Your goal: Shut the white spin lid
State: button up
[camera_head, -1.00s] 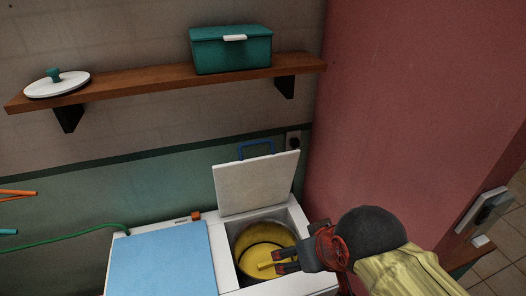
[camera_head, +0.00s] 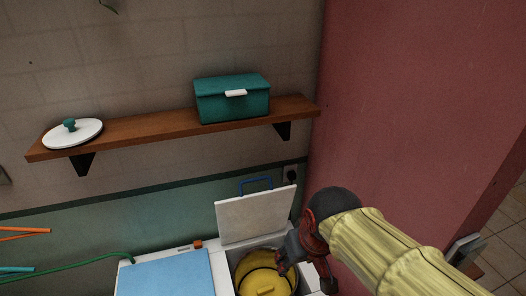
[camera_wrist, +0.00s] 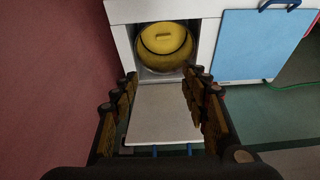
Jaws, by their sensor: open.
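The white spin lid (camera_head: 255,214) stands raised at the back of its opening, with a blue handle (camera_head: 256,183) on its top edge. Below it the round yellow drum (camera_head: 262,268) is uncovered, with a yellow inner disc and grip. My gripper (camera_head: 304,274) is at the right side of the opening, in front of and below the raised lid, partly cut off by the frame. In the wrist view, my open gripper (camera_wrist: 160,76) has one finger at each side of the picture, with the lid (camera_wrist: 163,115) seen between them. I cannot tell whether any finger touches it.
A closed blue lid (camera_head: 168,275) lies left of the opening. A pink wall (camera_head: 400,110) rises close on the right. Above, a wooden shelf (camera_head: 170,127) carries a teal box (camera_head: 232,98) and a white pot lid (camera_head: 72,134). A green hose (camera_head: 70,262) runs off left.

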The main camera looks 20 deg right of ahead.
jog(key=w+r+p, duration=0.2)
jog(key=w, duration=0.1)
jog(key=w+r+p, duration=0.2)
jog(key=w, duration=0.1)
jog(key=w+d+r+p, duration=0.1)
jog(key=w+r+p, duration=0.1)
jog(key=w, duration=0.2)
jog(key=shift+r, duration=0.2)
jog(key=c, duration=0.4)
jog(key=shift+t, duration=0.7)
jog(key=w+r+p, duration=0.1)
jog(key=w, duration=0.3)
jog(key=w+r+p, duration=0.1)
jog(key=w, duration=0.4)
jog(key=w+d+r+p, duration=0.1)
jog(key=w, duration=0.4)
jog(key=shift+w+r+p, duration=0.1)
jog(key=shift+w+p, duration=0.1)
jog(key=shift+p, duration=0.1)
jog(key=c, duration=0.5)
jog(key=shift+w+r+t, duration=0.5)
jog(key=shift+w+r, duration=0.65)
jog(key=shift+w, duration=0.05)
grip_shut()
jog(key=x, duration=0.9)
jog(key=shift+w+f, duration=0.3)
jog(key=shift+b, duration=0.4)
